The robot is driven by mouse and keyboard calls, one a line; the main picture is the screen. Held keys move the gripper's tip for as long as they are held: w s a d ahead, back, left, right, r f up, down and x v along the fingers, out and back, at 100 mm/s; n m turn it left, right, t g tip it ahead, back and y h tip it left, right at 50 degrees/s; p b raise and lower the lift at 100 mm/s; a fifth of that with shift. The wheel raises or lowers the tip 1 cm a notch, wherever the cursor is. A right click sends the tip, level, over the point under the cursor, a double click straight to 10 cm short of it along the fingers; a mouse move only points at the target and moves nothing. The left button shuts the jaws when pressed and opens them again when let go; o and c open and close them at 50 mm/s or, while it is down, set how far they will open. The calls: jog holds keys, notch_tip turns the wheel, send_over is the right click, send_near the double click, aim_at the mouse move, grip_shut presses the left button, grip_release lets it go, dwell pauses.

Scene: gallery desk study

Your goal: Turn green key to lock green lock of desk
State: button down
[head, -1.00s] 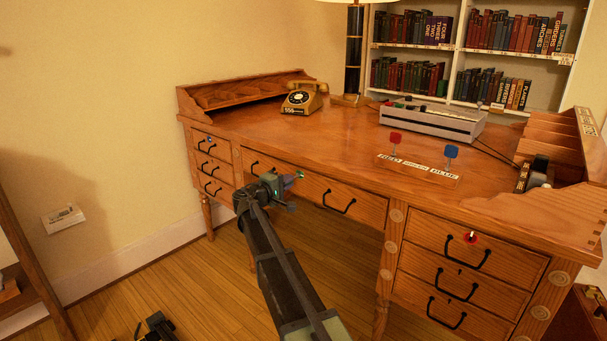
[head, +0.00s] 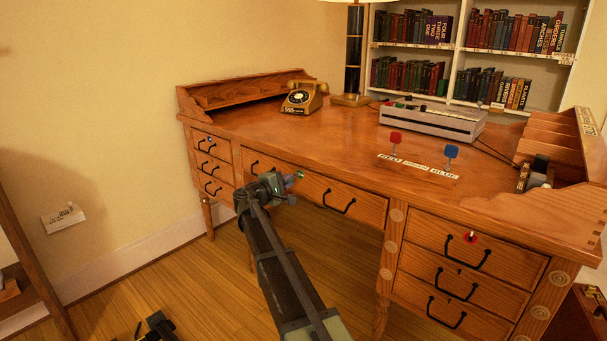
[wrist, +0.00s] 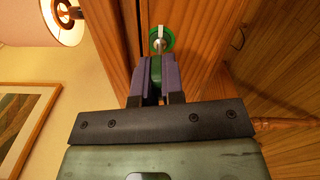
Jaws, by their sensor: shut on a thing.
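The desk (head: 300,140) has a centre drawer (head: 345,200) with a green lock on its front, largely hidden behind my gripper in the head view. In the wrist view the green lock (wrist: 168,36) shows as a green ring with a pale key shaft in its middle. The green key's head (wrist: 156,68) sits between my two purple fingers. My gripper (head: 293,186) is shut on the green key and is right in front of the drawer; it also shows in the wrist view (wrist: 156,84).
A red lock (head: 471,237) is on the top right drawer and a blue one (head: 209,139) on the top left drawer. Black handles (head: 339,205) stick out from the drawer fronts. A phone (head: 304,98) and a grey box (head: 432,119) stand on the desktop.

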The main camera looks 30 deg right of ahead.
jog(key=n, duration=0.6)
dwell(0.5)
jog(key=shift+n, duration=0.3)
jog(key=n, duration=0.2)
jog(key=shift+n, duration=0.4)
